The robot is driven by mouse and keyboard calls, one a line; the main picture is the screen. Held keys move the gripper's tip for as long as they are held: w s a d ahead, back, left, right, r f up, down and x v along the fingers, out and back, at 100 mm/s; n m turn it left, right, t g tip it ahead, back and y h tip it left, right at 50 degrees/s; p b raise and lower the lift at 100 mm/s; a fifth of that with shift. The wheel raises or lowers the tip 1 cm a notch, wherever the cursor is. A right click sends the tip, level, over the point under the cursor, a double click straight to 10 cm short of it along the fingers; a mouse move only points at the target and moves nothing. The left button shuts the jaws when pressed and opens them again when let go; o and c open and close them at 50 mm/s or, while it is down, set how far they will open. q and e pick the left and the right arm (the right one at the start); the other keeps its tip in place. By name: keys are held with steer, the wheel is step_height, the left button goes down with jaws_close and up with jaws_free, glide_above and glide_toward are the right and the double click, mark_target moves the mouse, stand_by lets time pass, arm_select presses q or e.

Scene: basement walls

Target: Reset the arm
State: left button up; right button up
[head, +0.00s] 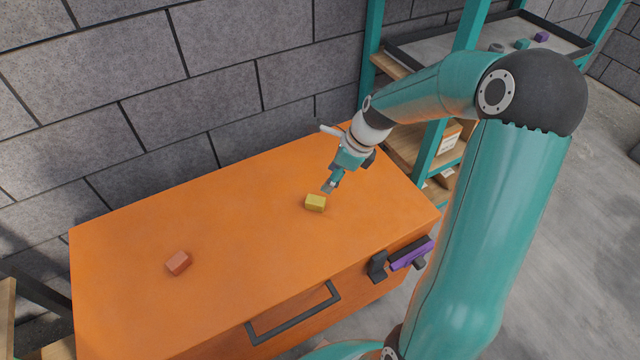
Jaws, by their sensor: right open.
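My right arm comes in from the right and reaches over the orange chest (215,235). My right gripper (328,189) points down at the chest top, open and empty. It is just above and to the right of a yellow block (316,203) that lies on the chest; I cannot tell whether they touch. A red-orange block (178,263) lies farther left on the same top. My left gripper is not in view.
A teal shelf rack (470,25) stands at the back right, with a grey tray (420,47) on top holding small objects. A purple and black item (410,254) is on the chest's front. A block wall (150,100) runs behind. The chest's left half is mostly clear.

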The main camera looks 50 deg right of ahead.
steer(key=shift+s+d+r, duration=0.1)
steer(key=shift+s+r, duration=0.1)
steer(key=shift+r, duration=0.25)
